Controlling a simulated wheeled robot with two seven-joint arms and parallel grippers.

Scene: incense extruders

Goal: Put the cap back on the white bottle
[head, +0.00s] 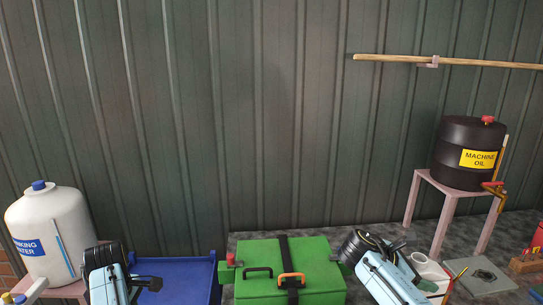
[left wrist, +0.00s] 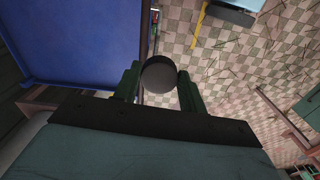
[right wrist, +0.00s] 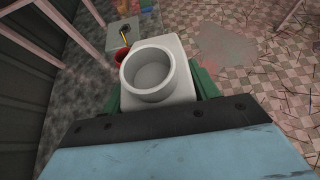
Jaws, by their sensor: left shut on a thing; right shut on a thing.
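My left gripper (left wrist: 158,84) is shut on a round dark-grey cap (left wrist: 159,73), which sits between its two green fingers. In the head view the left gripper (head: 146,284) is at the lower left, in front of the blue bin. My right gripper (right wrist: 158,92) is shut on the white bottle (right wrist: 184,47), whose round neck faces the right wrist camera and is open, with no cap on it. In the head view the white bottle (head: 431,273) shows at the lower right, partly hidden by my right arm. Cap and bottle are far apart.
A green box (head: 262,265) with a black strap stands between my grippers. The blue bin (head: 188,281) is left of it. A white water tank (head: 45,225) stands at far left. A black machine oil barrel (head: 455,145) stands on a pink stand (head: 449,194) at right.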

